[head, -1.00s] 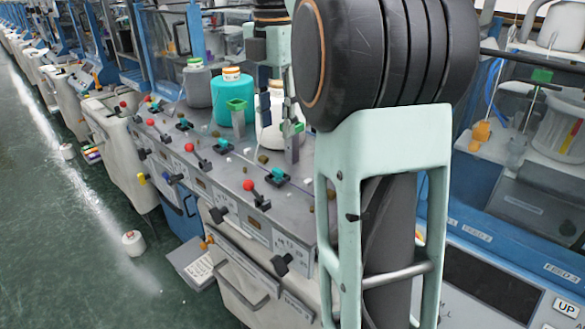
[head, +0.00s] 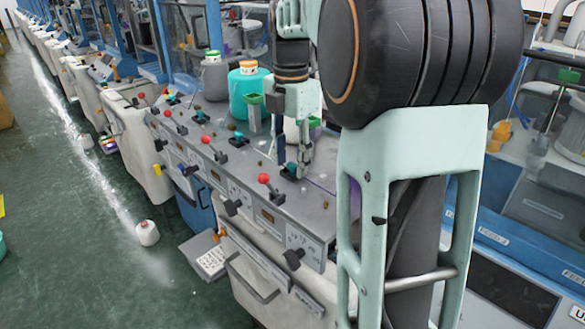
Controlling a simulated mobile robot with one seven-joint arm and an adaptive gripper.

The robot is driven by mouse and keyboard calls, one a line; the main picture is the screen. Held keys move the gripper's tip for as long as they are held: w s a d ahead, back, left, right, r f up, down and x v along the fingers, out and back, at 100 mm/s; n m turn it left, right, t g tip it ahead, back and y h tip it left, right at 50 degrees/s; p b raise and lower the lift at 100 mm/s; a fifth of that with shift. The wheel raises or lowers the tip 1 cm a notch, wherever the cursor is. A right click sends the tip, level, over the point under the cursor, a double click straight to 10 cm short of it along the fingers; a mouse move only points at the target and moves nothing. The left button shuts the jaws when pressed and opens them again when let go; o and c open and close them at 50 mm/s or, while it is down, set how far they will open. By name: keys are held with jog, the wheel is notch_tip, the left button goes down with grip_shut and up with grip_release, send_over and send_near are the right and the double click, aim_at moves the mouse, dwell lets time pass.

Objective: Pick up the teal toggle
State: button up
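Several teal toggles sit on black bases along the grey top of the knitting machine. The nearest teal toggle (head: 289,172) is at my gripper's tips, partly covered by them. Others are a teal toggle (head: 238,136) farther back and a teal toggle (head: 201,115) beyond it. My gripper (head: 292,165) points down with its fingers apart, low over the nearest toggle. Whether a finger touches the toggle or its base cannot be told from here. My own arm hides the right part of the machine top.
A red-knobbed lever (head: 264,179) stands close to the left of the nearest toggle. Small brown and white bits lie on the top.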

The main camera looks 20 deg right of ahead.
aim_at(291, 165)
jog(key=shift+f, duration=0.1)
jog(key=shift+c, duration=0.2)
jog(key=c, duration=0.7)
jog(key=shift+c, duration=0.2)
notch_tip(291, 165, up, 10)
dwell(0.4)
